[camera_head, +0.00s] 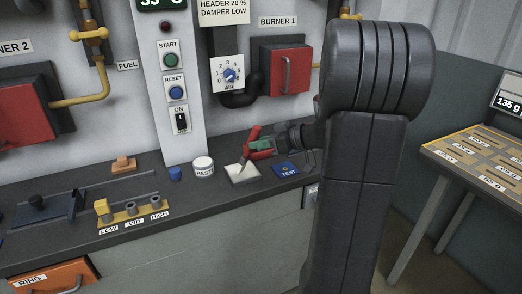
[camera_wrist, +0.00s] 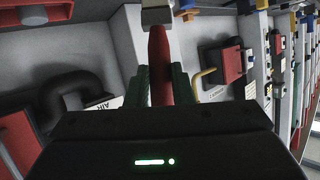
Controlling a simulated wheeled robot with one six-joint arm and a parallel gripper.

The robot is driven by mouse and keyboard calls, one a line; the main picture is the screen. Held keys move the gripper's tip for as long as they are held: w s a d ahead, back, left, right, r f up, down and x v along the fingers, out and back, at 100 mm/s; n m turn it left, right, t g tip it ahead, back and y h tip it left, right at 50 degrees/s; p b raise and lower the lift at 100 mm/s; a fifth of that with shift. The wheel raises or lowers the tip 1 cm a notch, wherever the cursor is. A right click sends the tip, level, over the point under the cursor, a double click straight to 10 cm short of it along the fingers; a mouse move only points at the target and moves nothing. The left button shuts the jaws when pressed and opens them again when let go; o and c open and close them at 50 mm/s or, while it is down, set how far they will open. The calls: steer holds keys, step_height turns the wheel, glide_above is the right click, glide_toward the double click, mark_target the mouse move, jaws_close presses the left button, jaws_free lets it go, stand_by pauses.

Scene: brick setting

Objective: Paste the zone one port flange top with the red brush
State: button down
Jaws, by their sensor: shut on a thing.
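My gripper (camera_head: 262,146) is shut on the red brush (camera_head: 252,134) above the counter. The brush is tilted, its lower end close over a small white pad (camera_head: 243,174); I cannot tell if they touch. In the wrist view the red handle (camera_wrist: 160,55) stands between the green fingers of my gripper (camera_wrist: 161,80), with a grey end piece at the top edge. A white pot labelled PASTE (camera_head: 204,167) stands left of the pad, beside a blue cap-like piece (camera_head: 175,174). I cannot make out a zone one port flange in either view.
A blue TEST plate (camera_head: 287,169) lies right of the pad. A LOW, MID, HIGH rack (camera_head: 133,214) is at left. The BURNER 1 red door (camera_head: 290,72) and black elbow pipe (camera_head: 240,98) are on the wall behind. A slotted table (camera_head: 470,158) stands at right. My arm hides part of the counter.

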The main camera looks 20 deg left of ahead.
mark_target(260, 130)
steer(key=shift+r+p, duration=0.5)
steer(key=shift+r, duration=2.1)
steer(key=shift+f, duration=0.1)
steer(key=shift+s+a+f+b, duration=0.15)
steer(key=shift+f+b, duration=0.4)
steer(key=shift+b, duration=0.55)
steer(key=shift+r, duration=0.1)
